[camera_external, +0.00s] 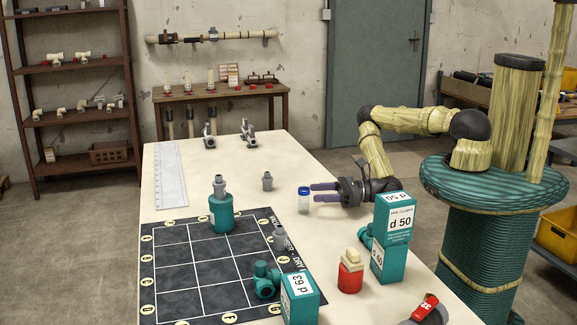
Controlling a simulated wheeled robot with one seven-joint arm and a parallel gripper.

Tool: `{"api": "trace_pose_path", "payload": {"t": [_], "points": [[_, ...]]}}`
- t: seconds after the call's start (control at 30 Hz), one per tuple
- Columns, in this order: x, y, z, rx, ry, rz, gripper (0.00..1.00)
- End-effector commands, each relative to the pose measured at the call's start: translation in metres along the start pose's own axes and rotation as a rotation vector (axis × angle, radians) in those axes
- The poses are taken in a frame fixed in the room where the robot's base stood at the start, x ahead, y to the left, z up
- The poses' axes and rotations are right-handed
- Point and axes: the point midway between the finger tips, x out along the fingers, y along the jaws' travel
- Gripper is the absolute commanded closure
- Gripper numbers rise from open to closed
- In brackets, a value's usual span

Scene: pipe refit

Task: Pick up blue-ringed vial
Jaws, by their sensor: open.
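The blue-ringed vial (304,203) is a small clear vial with a blue band at its top. It stands upright on the pale table, near the table's middle. My gripper (312,192) reaches in from the right, low over the table, with its purple fingers pointing left at the vial. The fingers are open, with their tips at the vial's right side. I cannot tell from this view whether the vial is between them or whether they touch it.
A grey fitting (267,181) stands left of the vial. A dark grid mat (180,280) carries a teal bottle (221,212). A box (392,228) marked d 50 and a red-based bottle (350,272) stand nearer the camera. A white ruler (170,175) lies at the left.

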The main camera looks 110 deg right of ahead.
Motion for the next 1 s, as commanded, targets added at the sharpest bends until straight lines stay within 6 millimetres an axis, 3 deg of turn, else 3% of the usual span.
{"api": "trace_pose_path", "payload": {"t": [0.17, 0.57, 0.9, 1.0], "points": [[0.021, 0.0, 0.001, -0.001, 0.0, 0.0, 0.45], [0.026, 0.001, 0.0, -0.001, 0.001, 0.001, 0.45], [0.069, 0.003, -0.002, -0.002, 0.0, 0.001, 0.45], [0.074, 0.003, -0.003, -0.002, 0.001, 0.0, 0.45]]}}
